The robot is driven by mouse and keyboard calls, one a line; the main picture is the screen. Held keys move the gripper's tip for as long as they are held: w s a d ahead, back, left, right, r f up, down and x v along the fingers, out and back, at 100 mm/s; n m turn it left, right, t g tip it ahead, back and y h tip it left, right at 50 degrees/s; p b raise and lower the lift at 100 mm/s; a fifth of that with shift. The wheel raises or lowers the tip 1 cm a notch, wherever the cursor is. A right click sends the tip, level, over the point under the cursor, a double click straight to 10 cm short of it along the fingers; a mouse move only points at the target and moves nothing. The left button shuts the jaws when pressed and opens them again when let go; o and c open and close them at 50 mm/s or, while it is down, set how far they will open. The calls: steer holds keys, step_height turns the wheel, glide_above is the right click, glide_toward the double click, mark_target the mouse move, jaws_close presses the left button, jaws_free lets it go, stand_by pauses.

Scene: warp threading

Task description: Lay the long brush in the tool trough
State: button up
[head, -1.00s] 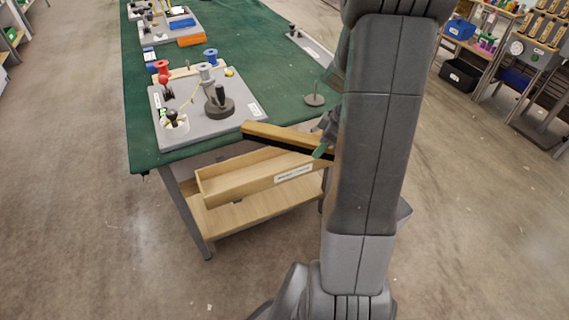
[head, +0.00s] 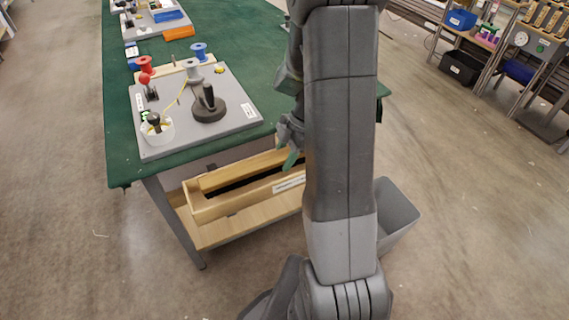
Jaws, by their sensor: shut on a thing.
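The long brush (head: 240,174), a wooden bar with a dark bristle strip along it, lies lengthwise in line with the tool trough. The trough (head: 245,203) is a long, open wooden box with a white label on its front wall, at the table's near side. The brush shows between the trough's walls; I cannot tell whether it touches the floor of the trough. My gripper (head: 290,155) is shut on the brush near its right end. My arm hides the right end of the brush and trough.
The green table (head: 260,62) carries a grey board (head: 220,125) with spools, a dark-handled tool and a white cup, close behind the trough. A wooden shelf (head: 215,235) is below. A grey bin (head: 398,212) stands on the floor at right.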

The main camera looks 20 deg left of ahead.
steer(key=shift+f, duration=1.55)
steer(key=shift+f+b, duration=0.2)
steer(key=shift+b, duration=0.1)
steer(key=o, duration=0.6)
steer(key=shift+r, duration=0.1)
steer(key=p+v, duration=0.1)
steer(key=v, duration=1.1)
steer(key=shift+s+r, duration=0.1)
steer(key=shift+r, duration=0.05)
